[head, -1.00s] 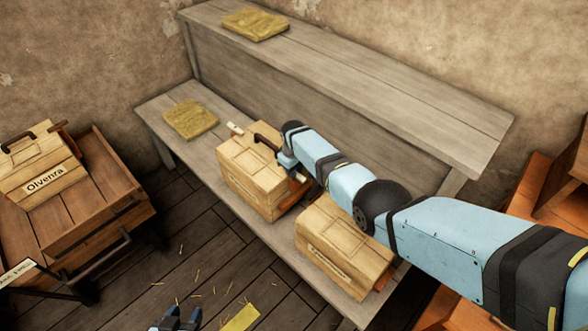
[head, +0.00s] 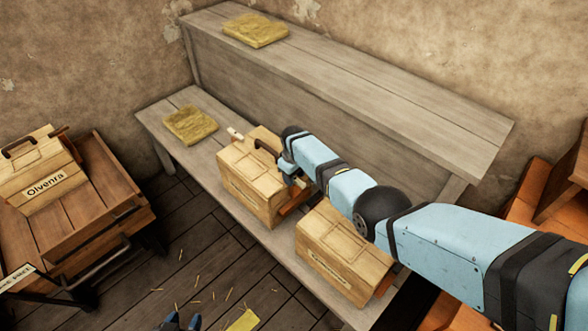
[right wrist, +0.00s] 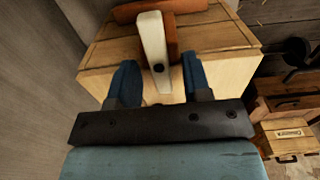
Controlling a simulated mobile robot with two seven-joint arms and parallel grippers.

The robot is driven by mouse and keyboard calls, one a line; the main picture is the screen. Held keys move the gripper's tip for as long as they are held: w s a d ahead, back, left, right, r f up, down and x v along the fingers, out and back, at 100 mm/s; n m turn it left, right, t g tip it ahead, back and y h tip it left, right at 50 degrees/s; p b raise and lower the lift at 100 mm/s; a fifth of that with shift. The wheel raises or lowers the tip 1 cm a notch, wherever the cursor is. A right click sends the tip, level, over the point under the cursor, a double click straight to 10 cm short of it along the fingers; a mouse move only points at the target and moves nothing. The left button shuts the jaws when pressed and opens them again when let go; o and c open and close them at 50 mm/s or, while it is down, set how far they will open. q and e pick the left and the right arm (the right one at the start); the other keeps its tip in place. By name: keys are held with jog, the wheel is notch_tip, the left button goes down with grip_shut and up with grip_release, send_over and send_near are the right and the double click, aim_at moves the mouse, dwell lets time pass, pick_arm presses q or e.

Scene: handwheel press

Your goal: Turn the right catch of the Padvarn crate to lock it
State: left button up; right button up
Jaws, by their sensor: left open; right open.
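A pale wooden crate (head: 245,190) stands on the lower bench under my right arm; its label is too small to read. A cream catch lever (head: 235,134) shows at its far left end. In the right wrist view, another cream catch lever (right wrist: 153,45) stands roughly upright in the picture on a crate's end face (right wrist: 95,60), in front of a brown block. My right gripper (right wrist: 160,80) is open, with one blue finger on each side of this lever and gaps on both sides. In the head view, the right gripper (head: 297,181) is at the crate's right end. My left gripper (head: 180,322) is low at the bottom edge, partly cut off.
A second crate (head: 343,250) stands to the right on the same bench, its label unreadable. An Olvenra crate (head: 35,170) sits on a wooden cart (head: 95,195) at left. Yellow pads (head: 190,124) lie on the bench and upper shelf (head: 400,95). Straw lies on the floor.

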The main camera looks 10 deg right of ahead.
notch_tip(320, 180, up, 5)
jog(key=shift+f+p, duration=0.2)
jog(key=shift+p, duration=0.85)
notch_tip(320, 180, up, 9)
jog(key=p, duration=0.1)
